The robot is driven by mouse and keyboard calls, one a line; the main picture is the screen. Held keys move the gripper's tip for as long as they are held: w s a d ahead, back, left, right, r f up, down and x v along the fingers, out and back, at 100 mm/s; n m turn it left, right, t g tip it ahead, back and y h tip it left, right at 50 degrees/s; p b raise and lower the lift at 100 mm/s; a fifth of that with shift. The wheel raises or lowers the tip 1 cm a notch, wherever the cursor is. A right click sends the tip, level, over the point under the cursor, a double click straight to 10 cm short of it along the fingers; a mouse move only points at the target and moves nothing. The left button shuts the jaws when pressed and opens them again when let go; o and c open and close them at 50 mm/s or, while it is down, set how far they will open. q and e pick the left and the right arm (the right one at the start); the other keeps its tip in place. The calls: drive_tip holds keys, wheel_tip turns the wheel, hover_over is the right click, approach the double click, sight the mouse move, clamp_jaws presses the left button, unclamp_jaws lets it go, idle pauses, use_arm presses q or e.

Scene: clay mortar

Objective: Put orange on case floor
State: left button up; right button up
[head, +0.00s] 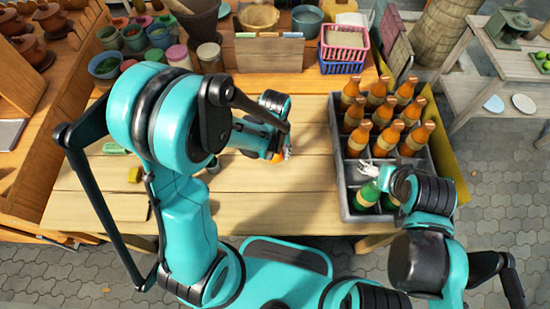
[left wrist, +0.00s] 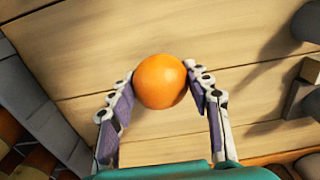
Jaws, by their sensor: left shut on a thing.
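The orange (left wrist: 161,81) sits between the two fingertips of my left gripper (left wrist: 163,86), which is shut on it over the wooden table. In the head view the left gripper (head: 284,153) is in the middle of the table, and only a sliver of the orange (head: 277,159) shows below it. The grey case (head: 337,172) stands to its right, holding several brown bottles (head: 381,112) and a green bottle (head: 367,196) in its compartments. My right gripper (head: 370,169) is over the near part of the case, by the green bottle; its jaw state is unclear. The arm hides part of the case floor.
Pink and blue baskets (head: 343,43) stand behind the case. Jars and bowls (head: 132,38) crowd the table's back left. A yellow block (head: 134,175) lies at the left. The table (head: 298,195) is bare between the left gripper and the case.

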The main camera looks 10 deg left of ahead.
use_arm(q)
wheel_tip(320, 180, down, 3)
drive_tip(key=shift+r+b, duration=0.1)
drive_tip(key=shift+b, duration=0.35)
use_arm(e)
drive_tip(key=shift+f, duration=0.75)
drive_tip(key=shift+f, duration=0.1)
use_arm(q)
drive_tip(key=o, duration=1.2)
